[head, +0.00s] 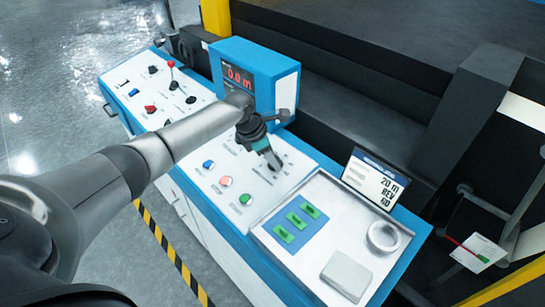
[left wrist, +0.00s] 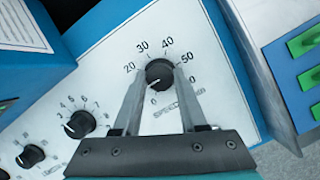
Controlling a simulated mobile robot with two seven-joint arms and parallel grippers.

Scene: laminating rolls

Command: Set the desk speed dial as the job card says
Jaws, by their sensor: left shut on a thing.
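The speed dial (left wrist: 159,73) is a black round knob on the white desk panel, in the left wrist view. Its scale shows 20, 30, 40 and 50, with the rest partly hidden by my fingers. Its white pointer mark faces the lower left, below the 20. My left gripper (left wrist: 160,88) is shut on the knob, one finger on each side. In the head view my left gripper (head: 272,163) points down at the panel and hides the dial. My right gripper is out of view.
Two smaller knobs (left wrist: 79,124) (left wrist: 31,155) sit left of the dial in the left wrist view. Blue, red and green buttons (head: 226,181) lie in front. A metal tray (head: 335,240) holds green pieces and a tape-like ring.

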